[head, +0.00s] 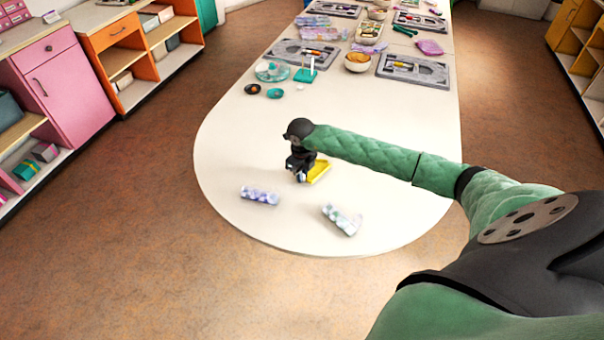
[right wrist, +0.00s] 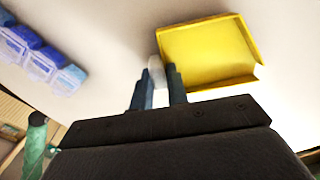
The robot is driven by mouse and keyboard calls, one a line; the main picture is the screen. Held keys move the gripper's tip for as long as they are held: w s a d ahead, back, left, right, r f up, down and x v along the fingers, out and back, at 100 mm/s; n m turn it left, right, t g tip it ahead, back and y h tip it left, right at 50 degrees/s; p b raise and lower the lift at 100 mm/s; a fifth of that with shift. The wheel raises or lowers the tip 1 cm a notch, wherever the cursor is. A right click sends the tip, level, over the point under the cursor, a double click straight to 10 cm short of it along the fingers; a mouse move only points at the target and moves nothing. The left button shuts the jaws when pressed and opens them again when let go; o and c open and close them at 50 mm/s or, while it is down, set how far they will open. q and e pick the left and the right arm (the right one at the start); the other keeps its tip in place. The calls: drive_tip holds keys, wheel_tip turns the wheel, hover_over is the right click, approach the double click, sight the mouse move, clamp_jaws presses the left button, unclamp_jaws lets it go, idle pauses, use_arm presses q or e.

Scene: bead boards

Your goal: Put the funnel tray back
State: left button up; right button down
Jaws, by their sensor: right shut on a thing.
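The funnel tray (head: 320,171) is a shallow yellow tray with low walls, at the middle of the table's near part. In the right wrist view the tray (right wrist: 208,55) lies just beyond my fingertips, with a gap at one corner. My right gripper (head: 301,177) points down at the tray's left side. In the right wrist view its fingers (right wrist: 158,80) are shut on a small pale tab at the tray's edge. I cannot tell whether the tray touches the table. My left gripper is not in view.
On the white table (head: 235,150), a strip of purple pots (head: 260,195) and a strip of pale green pots (head: 342,219) lie nearer. A teal stand (head: 305,74), round dishes, bowls (head: 358,62) and grey boards (head: 413,70) fill the far part. The table's left middle is clear.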

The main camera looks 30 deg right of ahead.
drive_tip(key=shift+f, duration=0.5)
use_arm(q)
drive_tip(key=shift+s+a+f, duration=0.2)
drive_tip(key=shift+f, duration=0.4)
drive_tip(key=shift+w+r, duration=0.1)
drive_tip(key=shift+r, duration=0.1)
use_arm(e)
drive_tip(key=shift+f, duration=0.15)
drive_tip(key=c, duration=1.4)
unclamp_jaws()
drive_tip(key=shift+o, duration=0.2)
drive_tip(key=shift+r, duration=0.2)
